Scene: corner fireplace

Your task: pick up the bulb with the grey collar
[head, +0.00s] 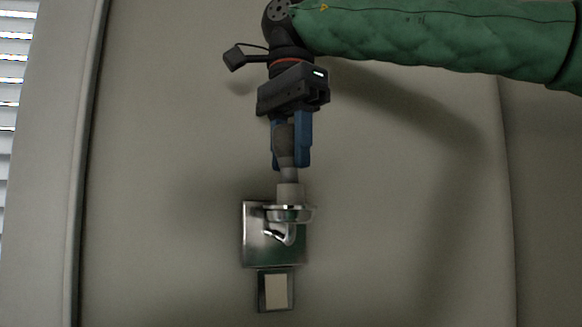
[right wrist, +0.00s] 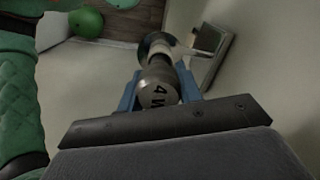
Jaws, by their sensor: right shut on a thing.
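My right gripper (head: 289,162) points down with its blue fingers shut on the bulb (head: 285,138), a dark grey body with a lighter grey lower part. The bulb is upright, and its lower end meets the top of the cream socket (head: 290,194) of a wall lamp; I cannot tell whether it sits inside or only touches. In the right wrist view the bulb's end (right wrist: 157,86) faces the camera and shows "4 W", between the fingers. The socket stands on a round chrome cup above a chrome wall plate (head: 257,238). My left gripper is not in view.
A switch with a pale rocker (head: 277,291) is just below the chrome plate. The beige wall (head: 400,220) is bare on both sides. Window blinds (head: 14,90) show at far left. A green ball (right wrist: 86,22) lies in the background of the right wrist view.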

